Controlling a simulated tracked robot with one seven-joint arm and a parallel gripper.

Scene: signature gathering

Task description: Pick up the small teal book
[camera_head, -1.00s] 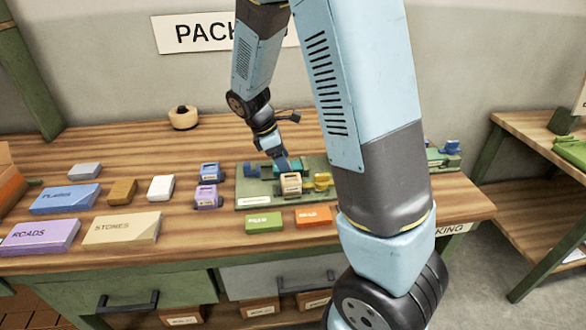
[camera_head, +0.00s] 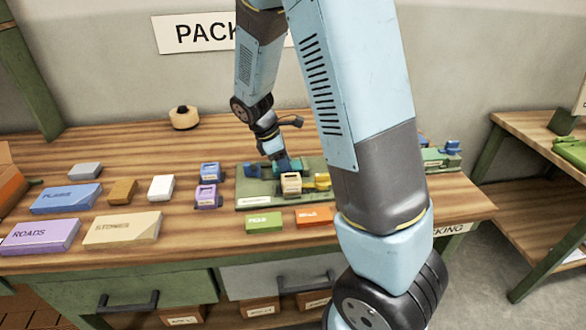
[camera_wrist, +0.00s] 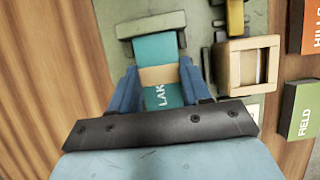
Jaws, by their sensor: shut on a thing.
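The small teal book (camera_wrist: 155,47) has a tan band and white letters beginning "LAK". It lies between the two blue fingers of my gripper (camera_wrist: 159,72), which is shut on it. Its far end is at a green bracket (camera_wrist: 152,24) in the wrist view; I cannot tell whether they touch. In the head view the teal book (camera_head: 291,164) shows only in part beside my gripper (camera_head: 279,160), low over the green board (camera_head: 250,199). I cannot tell whether it is clear of the board.
A wooden box-like block (camera_wrist: 231,66) stands close right of my gripper on the board. Green (camera_head: 264,221) and orange (camera_head: 314,215) books lie in front. Blue and purple stands (camera_head: 208,196) are to the left, with several books beyond them. A tape roll (camera_head: 184,118) sits behind.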

